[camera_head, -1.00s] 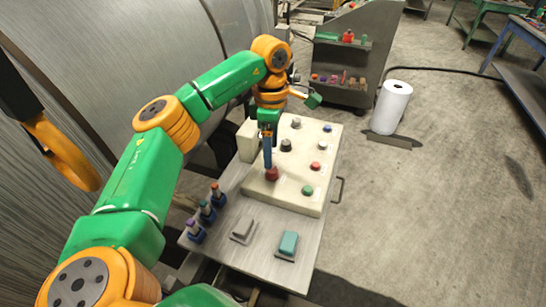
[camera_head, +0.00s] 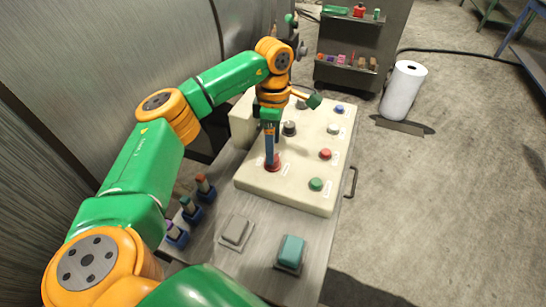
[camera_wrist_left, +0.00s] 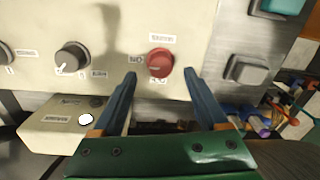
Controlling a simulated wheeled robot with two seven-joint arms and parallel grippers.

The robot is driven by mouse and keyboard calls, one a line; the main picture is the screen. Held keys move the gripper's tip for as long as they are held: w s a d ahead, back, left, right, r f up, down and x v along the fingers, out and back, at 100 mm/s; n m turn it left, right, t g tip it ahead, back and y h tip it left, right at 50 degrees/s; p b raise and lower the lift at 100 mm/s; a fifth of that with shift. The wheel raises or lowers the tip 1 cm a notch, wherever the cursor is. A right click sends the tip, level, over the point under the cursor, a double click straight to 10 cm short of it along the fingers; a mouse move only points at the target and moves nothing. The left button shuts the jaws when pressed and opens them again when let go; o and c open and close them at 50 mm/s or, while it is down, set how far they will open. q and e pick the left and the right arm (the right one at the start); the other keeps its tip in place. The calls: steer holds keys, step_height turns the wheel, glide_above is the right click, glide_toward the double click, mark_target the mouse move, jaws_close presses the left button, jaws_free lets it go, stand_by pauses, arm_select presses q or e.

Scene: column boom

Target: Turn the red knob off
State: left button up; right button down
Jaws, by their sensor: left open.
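The red knob (camera_wrist_left: 160,62) sits on the cream control panel (camera_wrist_left: 110,20), between two printed labels, in the left wrist view. In the head view the red knob (camera_head: 272,166) shows at the panel's near left, partly hidden by my gripper. My left gripper (camera_head: 271,155) points down over it. In the left wrist view the blue fingers of my left gripper (camera_wrist_left: 160,75) are apart, one on each side of the knob, with gaps visible. I cannot tell how far down the fingers reach. My right gripper does not show.
A black knob (camera_wrist_left: 72,58) is beside the red one. A red button (camera_head: 325,154) and a green button (camera_head: 316,184) are on the panel. A grey switch (camera_head: 235,230) and a teal switch (camera_head: 290,252) are on the metal table, near several small coloured-top pegs (camera_head: 190,207).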

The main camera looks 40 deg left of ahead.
mark_target(276, 167)
arm_select(q)
step_height(276, 167, down, 4)
steer(key=shift+s+r+p, duration=0.1)
steer(key=shift+s+p, duration=0.05)
steer(key=shift+p, duration=0.25)
steer(key=shift+f, duration=0.2)
jaws_close()
